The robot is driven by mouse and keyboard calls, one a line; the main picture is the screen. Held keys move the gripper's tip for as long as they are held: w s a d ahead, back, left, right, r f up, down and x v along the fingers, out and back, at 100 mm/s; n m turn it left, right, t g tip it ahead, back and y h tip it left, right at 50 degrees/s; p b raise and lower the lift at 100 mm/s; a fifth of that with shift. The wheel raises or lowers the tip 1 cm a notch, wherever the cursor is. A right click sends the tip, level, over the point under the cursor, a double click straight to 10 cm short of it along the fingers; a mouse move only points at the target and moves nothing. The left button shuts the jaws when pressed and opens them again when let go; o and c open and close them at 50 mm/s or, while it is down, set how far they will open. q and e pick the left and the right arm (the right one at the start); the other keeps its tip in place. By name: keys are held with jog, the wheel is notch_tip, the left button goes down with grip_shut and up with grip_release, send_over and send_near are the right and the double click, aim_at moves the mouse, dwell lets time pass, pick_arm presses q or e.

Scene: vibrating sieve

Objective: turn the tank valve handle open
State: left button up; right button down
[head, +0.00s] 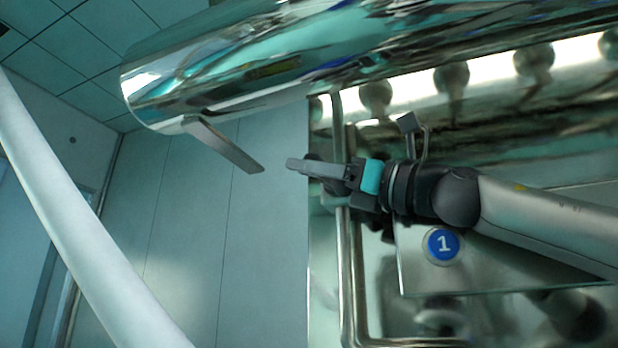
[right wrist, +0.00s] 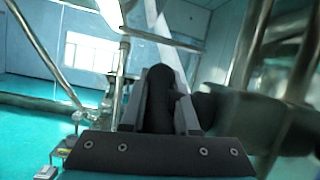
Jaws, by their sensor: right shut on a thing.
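My right gripper (head: 308,168) reaches in from the right, below the shiny metal tank (head: 250,75). It is shut on a black handle, which I take to be the valve handle. In the right wrist view this valve handle (right wrist: 158,105) stands between the two grey fingers, and a dark arm of it runs off to the right. In the head view the fingers hide most of it, with only a dark bit (head: 313,157) showing behind them. My left gripper is not in view.
A flat grey bar (head: 225,147) hangs from the tank's left end, a little left of my right fingertips. Metal pipes (head: 345,270) and a panel with a blue "1" sign (head: 443,244) lie close to my right arm. A thick pale pole (head: 75,200) slants across the left.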

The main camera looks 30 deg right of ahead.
jog(key=c, duration=0.7)
grip_release()
jog(key=shift+s+d+f+b, duration=0.15)
jog(key=shift+s+d+b, duration=0.05)
jog(key=shift+s+b, duration=0.15)
jog(key=s+d+b, duration=0.1)
jog(key=s+d, duration=0.1)
jog(key=s, duration=0.1)
jog(key=s+d+b, duration=0.1)
jog(key=s+d, duration=0.2)
jog(key=s+d+b, duration=0.1)
jog(key=s+d, duration=0.1)
jog(key=s, duration=0.2)
jog(key=shift+d, duration=0.2)
